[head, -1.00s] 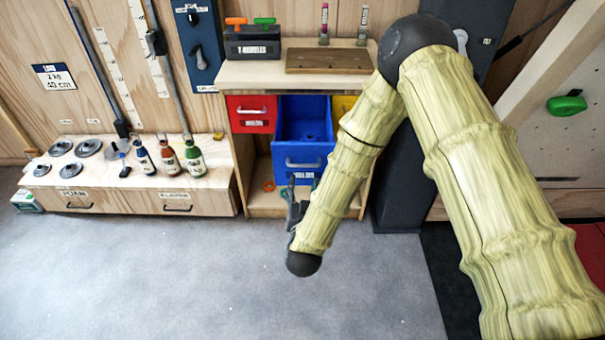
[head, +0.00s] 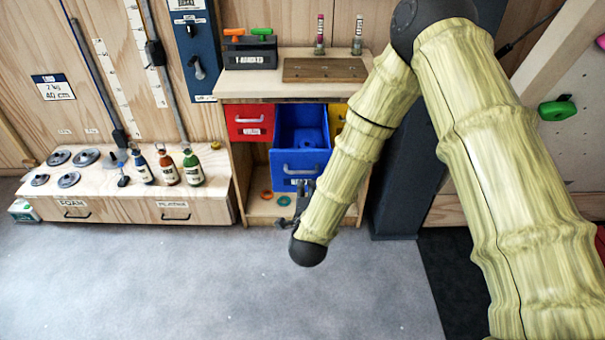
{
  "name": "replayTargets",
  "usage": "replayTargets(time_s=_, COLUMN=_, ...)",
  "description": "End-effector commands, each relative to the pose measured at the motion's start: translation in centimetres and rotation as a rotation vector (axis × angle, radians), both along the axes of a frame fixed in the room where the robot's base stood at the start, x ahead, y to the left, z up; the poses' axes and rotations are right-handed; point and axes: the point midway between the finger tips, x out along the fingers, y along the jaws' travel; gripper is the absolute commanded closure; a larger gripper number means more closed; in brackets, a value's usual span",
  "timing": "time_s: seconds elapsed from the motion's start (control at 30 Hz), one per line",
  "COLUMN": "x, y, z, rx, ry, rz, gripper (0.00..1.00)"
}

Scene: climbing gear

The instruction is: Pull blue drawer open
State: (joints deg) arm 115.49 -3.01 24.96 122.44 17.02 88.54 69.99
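The blue drawer (head: 301,169) sticks out from the small wooden cabinet (head: 262,88), pulled well forward so its inside shows from above. A blue round shape lies within it. Its pale bar handle (head: 301,168) is on the front face, with a label below.
A red drawer (head: 249,123) sits closed to the left, and a yellow drawer (head: 337,116) is partly hidden behind my arm. The low shelf under them holds orange and teal rings. A low bench (head: 110,209) with bottles and discs stands left. The grey floor in front is clear.

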Motion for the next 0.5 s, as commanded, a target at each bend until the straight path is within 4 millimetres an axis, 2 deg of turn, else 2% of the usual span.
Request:
replayTargets(time_s=0.17, x=0.8, y=0.1, z=-0.1, rx=0.015, ry=0.002, rz=-0.002, gripper=0.81)
replayTargets(time_s=0.5, x=5.9, y=0.0, z=-1.2, rx=0.012, ry=0.000, rz=-0.002, gripper=0.81)
